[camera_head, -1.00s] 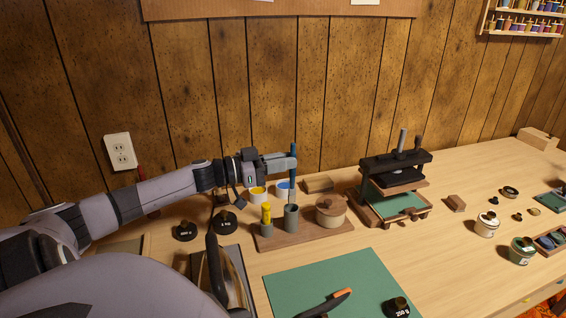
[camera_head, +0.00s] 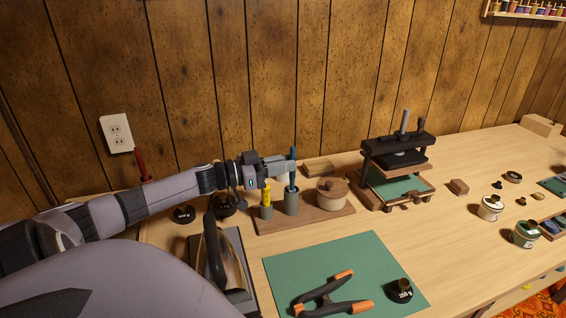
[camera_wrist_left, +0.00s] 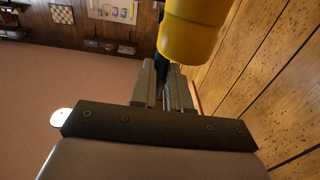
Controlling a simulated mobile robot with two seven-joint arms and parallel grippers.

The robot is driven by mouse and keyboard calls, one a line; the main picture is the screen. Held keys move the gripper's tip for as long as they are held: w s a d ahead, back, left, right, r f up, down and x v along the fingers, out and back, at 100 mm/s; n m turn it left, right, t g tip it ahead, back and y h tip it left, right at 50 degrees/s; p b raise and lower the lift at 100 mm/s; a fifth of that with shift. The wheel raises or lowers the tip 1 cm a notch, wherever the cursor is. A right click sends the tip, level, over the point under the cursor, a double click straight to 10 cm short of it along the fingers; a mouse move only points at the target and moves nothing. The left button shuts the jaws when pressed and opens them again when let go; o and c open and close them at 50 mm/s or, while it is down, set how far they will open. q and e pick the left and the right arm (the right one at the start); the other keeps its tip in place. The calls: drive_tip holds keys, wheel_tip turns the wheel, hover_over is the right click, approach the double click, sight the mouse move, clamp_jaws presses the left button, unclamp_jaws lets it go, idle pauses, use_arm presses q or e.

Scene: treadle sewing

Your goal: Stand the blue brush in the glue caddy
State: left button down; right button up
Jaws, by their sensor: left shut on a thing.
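The blue brush (camera_head: 292,181) stands upright with its lower end inside the right grey cup of the glue caddy (camera_head: 327,214). The caddy is a wooden base with two grey cups and a lidded round pot. My left gripper (camera_head: 290,167) is shut on the brush's upper part, just above the cup (camera_head: 291,204). The brush's lower end is hidden in the cup. A yellow brush (camera_head: 266,194) stands in the left cup (camera_head: 266,212). In the left wrist view a dark shaft shows between my left fingers (camera_wrist_left: 163,80), under a large yellow cylinder (camera_wrist_left: 192,28). My right gripper is out of view.
An iron (camera_head: 216,262) stands left of the green mat (camera_head: 385,263), which holds an orange-tipped clamp (camera_head: 330,297) and a black weight (camera_head: 400,290). A small press (camera_head: 395,170) stands right of the caddy. The wood-panelled wall is close behind.

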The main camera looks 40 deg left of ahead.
use_arm(q)
drive_tip(key=c, duration=1)
unclamp_jaws()
drive_tip(key=shift+s, duration=0.1)
drive_tip(key=shift+p+v, duration=0.45)
drive_tip(key=shift+v, duration=3)
